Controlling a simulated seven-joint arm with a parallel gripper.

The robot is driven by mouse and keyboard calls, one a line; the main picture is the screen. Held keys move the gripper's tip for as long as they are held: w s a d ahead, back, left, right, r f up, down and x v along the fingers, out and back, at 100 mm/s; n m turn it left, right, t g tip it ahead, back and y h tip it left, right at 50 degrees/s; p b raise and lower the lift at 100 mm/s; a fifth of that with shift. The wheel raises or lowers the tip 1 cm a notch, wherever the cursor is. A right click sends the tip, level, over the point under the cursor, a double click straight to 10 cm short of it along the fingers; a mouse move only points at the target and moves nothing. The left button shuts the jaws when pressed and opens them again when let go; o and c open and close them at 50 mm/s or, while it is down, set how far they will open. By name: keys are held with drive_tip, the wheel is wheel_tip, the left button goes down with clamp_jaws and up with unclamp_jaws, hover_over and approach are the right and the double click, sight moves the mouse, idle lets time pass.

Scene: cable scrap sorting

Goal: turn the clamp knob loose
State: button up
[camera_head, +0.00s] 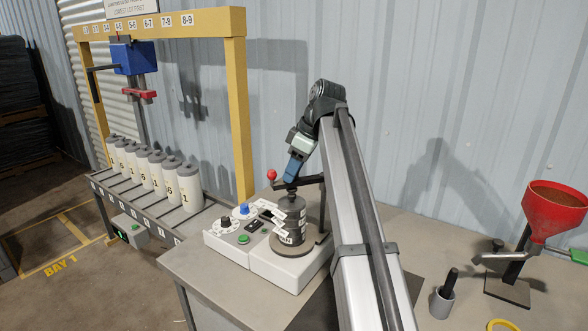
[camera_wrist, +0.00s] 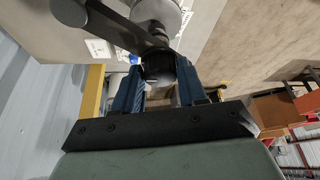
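The clamp knob (camera_wrist: 158,68) is a dark round piece at the top of the clamp. In the wrist view it lies between the tips of my gripper's blue fingers (camera_wrist: 160,76), with no clear gap on either side. I cannot tell whether the fingers press on it. In the head view my gripper (camera_head: 291,178) reaches down to the clamp top from above, and the knob is mostly hidden. The dark clamp arm (camera_head: 311,181) runs over a stack of dark labelled discs (camera_head: 290,212) on a white-based device (camera_head: 290,265).
A red ball handle (camera_head: 272,175) stands beside the clamp. The device's panel has a blue knob (camera_head: 243,209), a dark knob (camera_head: 226,223) and a green button (camera_head: 243,239). A red funnel (camera_head: 552,211) and a small grey holder (camera_head: 443,300) stand to the right. Grey labelled cylinders (camera_head: 190,188) stand on the left rack.

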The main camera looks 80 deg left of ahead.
drive_tip(key=shift+o, duration=0.4)
drive_tip(key=v, duration=1.3)
drive_tip(key=shift+r, duration=0.4)
drive_tip(key=shift+w+d, duration=0.1)
